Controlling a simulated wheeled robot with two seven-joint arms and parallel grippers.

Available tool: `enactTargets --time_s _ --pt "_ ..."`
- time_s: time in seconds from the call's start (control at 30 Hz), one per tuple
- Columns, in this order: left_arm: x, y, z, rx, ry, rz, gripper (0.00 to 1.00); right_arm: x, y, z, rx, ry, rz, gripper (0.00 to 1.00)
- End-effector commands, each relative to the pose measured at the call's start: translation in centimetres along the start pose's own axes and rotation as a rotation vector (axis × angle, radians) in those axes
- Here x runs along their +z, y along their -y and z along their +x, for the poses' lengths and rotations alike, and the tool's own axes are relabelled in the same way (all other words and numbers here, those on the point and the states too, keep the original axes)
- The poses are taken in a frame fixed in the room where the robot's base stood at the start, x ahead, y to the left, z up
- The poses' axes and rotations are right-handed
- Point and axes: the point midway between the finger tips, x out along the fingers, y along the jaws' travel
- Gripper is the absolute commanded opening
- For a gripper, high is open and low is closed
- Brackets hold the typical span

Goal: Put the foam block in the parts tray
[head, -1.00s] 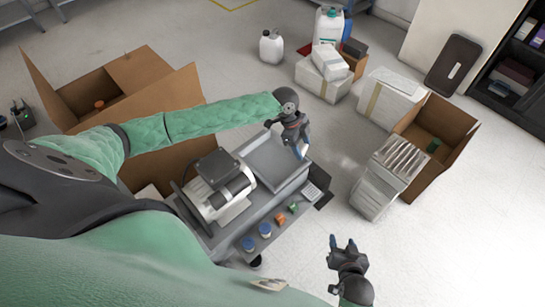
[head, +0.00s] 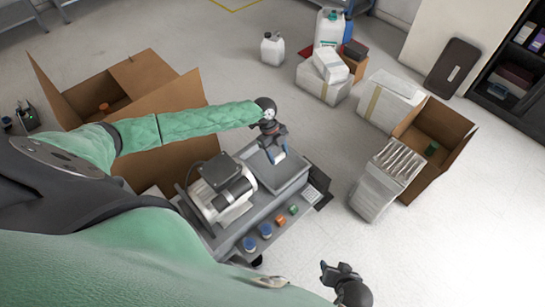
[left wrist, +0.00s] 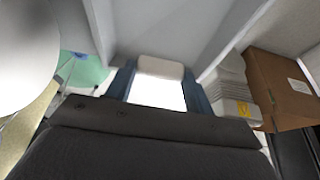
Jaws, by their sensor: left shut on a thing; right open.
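The foam block (left wrist: 158,84) is white and sits between the two blue fingers of my left gripper (left wrist: 158,92) in the left wrist view. In the head view, my left gripper (head: 276,157) is shut on the block, whose small pale end (head: 279,158) shows at the fingertips. The parts tray (head: 290,182) is a shallow grey tray on the cart, and the gripper and block are over its back part. I cannot tell whether the block touches the tray floor. My right gripper (head: 325,270) is open and empty, low in the head view, away from the cart.
Small blue, orange and green parts (head: 267,230) sit along the cart's front ledge. Open cardboard boxes (head: 430,150) stand on the floor at both sides.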

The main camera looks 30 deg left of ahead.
Motion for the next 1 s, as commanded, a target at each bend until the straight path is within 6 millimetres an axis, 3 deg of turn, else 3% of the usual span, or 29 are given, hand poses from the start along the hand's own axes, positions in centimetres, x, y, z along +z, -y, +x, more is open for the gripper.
enactTargets --time_s 0.2,0.37,0.7,1.0 --pt "2.9 -0.3 0.4 0.001 0.0 -0.002 0.32 -0.3 0.2 -0.6 -0.002 0.008 0.0 0.49" --pt "3.3 -0.3 0.8 0.0 -0.001 -0.001 0.32 -0.3 0.2 -0.7 -0.002 0.011 0.0 0.49" --pt "4.7 -0.3 4.2 0.001 0.0 -0.001 0.32 -1.4 0.6 -2.5 -0.005 0.022 -0.002 0.49" --pt "4.8 -0.3 4.3 0.0 0.0 0.0 0.32 -1.1 0.5 -2.2 -0.004 0.026 -0.002 0.49"
